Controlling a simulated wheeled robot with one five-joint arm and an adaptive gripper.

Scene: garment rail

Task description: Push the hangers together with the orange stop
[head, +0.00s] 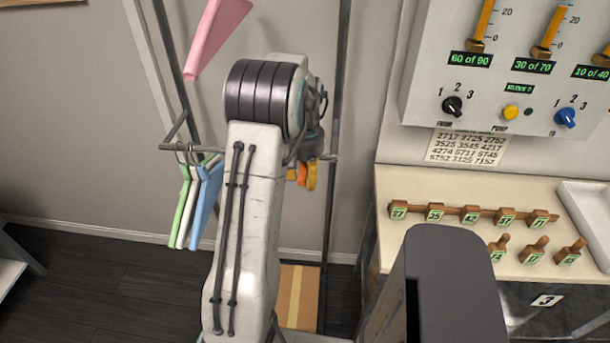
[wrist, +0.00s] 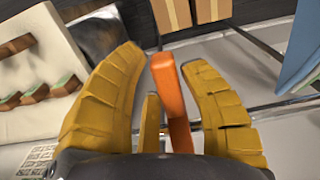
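Green (head: 181,210), white (head: 192,205) and blue (head: 207,203) hangers hang close together at the left of the low rail (head: 166,147). The orange stop (head: 301,174) is near the rail's right end, partly hidden by my arm. In the wrist view the orange stop (wrist: 174,98) stands between the yellow fingers of my gripper (wrist: 168,85). The fingers are spread, with a gap to the left of the stop; contact on the right is unclear. My gripper (head: 309,177) is mostly hidden in the head view. A blue hanger (wrist: 299,55) shows at the wrist view's right edge.
A pink piece (head: 216,35) hangs above the rail. Upright posts (head: 336,80) frame the rail. A panel with knobs (head: 500,90) and a counter with wooden pegs (head: 400,260) stand to the right. A cardboard box (head: 298,295) is on the floor below.

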